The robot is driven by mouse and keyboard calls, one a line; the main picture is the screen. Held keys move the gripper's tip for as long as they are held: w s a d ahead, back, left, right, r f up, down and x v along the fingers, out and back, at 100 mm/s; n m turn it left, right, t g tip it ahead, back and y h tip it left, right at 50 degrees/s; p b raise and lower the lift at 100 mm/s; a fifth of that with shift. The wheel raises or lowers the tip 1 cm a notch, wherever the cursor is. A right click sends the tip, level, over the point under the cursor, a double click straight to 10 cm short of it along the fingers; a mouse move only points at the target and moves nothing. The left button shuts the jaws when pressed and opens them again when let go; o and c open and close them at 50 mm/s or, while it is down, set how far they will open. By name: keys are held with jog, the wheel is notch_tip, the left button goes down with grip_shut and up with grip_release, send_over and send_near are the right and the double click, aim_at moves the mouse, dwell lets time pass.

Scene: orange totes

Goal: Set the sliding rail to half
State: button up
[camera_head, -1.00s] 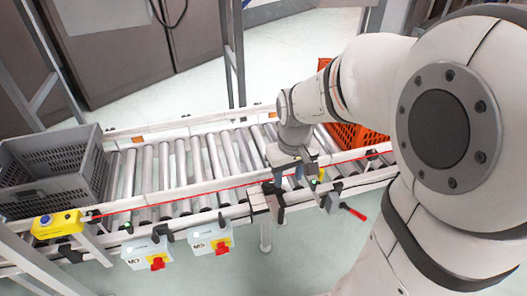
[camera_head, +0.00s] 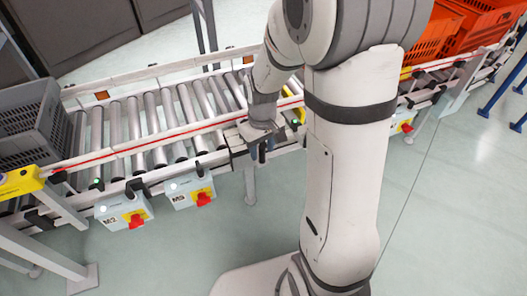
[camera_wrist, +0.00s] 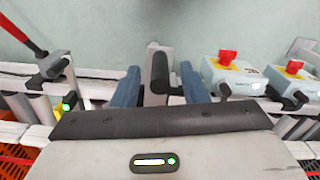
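The front side rail (camera_head: 150,145) of the roller conveyor is long and white with a red line along it. My gripper (camera_head: 260,152) points down at this near side, right of the two control boxes. In the wrist view, its blue fingers (camera_wrist: 160,85) are spread wide. My gripper's body hides the rail right behind the fingers.
Control boxes with red knobs (camera_head: 123,210) (camera_head: 190,188) hang left of my gripper. A red-handled lever (camera_wrist: 30,35) is at the wrist view's left. A grey crate (camera_head: 33,125) stands on the conveyor's left end. Orange totes (camera_head: 430,35) are at the right. Floor in front is clear.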

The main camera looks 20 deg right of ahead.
jog(key=shift+f, duration=0.3)
grip_shut()
dwell(0.3)
